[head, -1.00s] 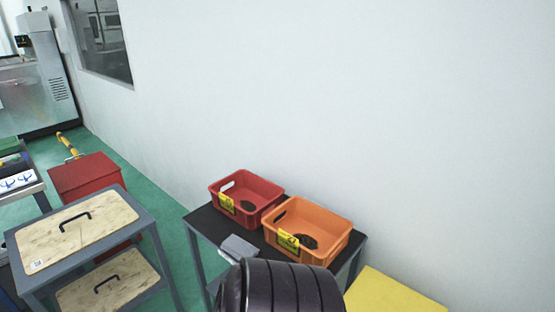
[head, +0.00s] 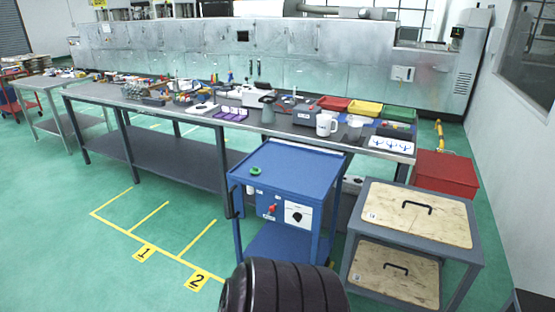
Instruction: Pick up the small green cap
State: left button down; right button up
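A small green cap (head: 255,171) lies on the top of the blue cart (head: 297,166), near its left front corner. It looks like a small ring or disc at this distance. A dark ribbed part of my own body shows at the bottom middle of the head view, in front of the cart's foot. Neither of my grippers is in view.
A long workbench (head: 175,107) with several tools, a white mug (head: 325,125) and coloured trays stands behind the cart. A grey cart with wooden panels (head: 413,222) and a red box (head: 444,176) stand to the right. Green floor (head: 60,225) with yellow markings is clear at left.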

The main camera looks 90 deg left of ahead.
aim_at(255, 171)
jog(key=u, duration=2.95)
jog(key=i+j+z, duration=0.15)
jog(key=z, duration=0.55)
jog(key=i+j+z, duration=0.15)
jog(key=j, duration=0.2)
jog(key=i+j+z, duration=0.2)
jog(key=j, duration=0.2)
jog(key=i+j+z, duration=0.15)
jog(key=j, duration=0.2)
jog(key=j+z, duration=0.15)
jog(key=j, duration=0.25)
jog(key=i+j+z, duration=0.2)
jog(key=j, duration=0.25)
